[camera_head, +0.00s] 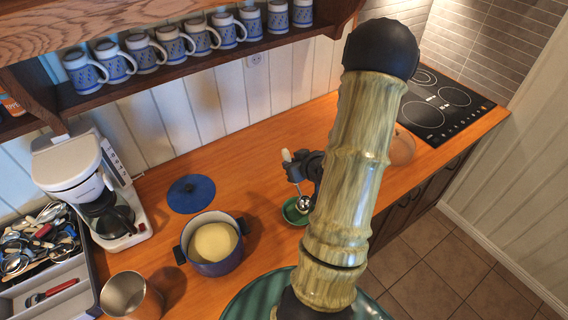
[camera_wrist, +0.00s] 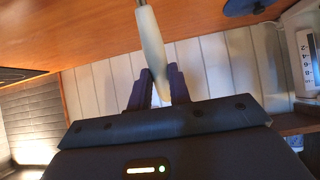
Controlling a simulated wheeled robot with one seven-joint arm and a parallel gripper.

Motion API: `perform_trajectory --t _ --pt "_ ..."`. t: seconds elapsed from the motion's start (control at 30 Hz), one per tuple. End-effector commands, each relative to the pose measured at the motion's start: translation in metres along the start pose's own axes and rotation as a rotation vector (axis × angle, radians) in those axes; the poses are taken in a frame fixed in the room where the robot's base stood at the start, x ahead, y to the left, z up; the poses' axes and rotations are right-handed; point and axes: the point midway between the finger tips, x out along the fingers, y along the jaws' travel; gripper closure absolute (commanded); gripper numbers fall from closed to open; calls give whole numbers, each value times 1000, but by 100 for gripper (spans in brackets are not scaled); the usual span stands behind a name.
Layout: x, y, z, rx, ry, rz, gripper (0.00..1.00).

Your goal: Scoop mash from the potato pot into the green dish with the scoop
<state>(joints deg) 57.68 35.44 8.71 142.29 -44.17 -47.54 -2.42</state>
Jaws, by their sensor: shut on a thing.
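The potato pot (camera_head: 238,262) is blue with dark handles and stands open on the wooden counter, with pale yellow mash (camera_head: 214,242) inside. The small green dish (camera_head: 291,217) lies to its right, partly hidden by my gripper and the scoop. My gripper (camera_head: 297,168) is shut on the scoop's cream handle, whose top (camera_head: 286,155) sticks up past the fingers. The scoop's metal end points down and appears above the dish. In the wrist view the handle (camera_wrist: 152,48) passes between the dark fingers (camera_wrist: 158,88). I cannot tell whether the scoop holds mash.
A blue lid (camera_head: 191,194) lies behind the pot. A metal cup (camera_head: 131,297), a coffee maker (camera_head: 72,165) and a utensil tray (camera_head: 92,296) stand to the left. A mug shelf (camera_head: 190,76) overhangs the back. A black cooktop (camera_head: 440,104) is at right.

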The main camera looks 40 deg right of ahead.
Motion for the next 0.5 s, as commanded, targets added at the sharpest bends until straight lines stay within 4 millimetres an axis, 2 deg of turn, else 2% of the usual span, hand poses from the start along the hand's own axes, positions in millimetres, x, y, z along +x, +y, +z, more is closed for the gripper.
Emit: perform_trajectory --t 0.03,0.23,0.5 --pt "3 -5 -5 -6 -23 -10 100" --pt "22 -15 -9 -22 -146 -27 100" --pt "46 -18 -10 -26 -322 -28 100"
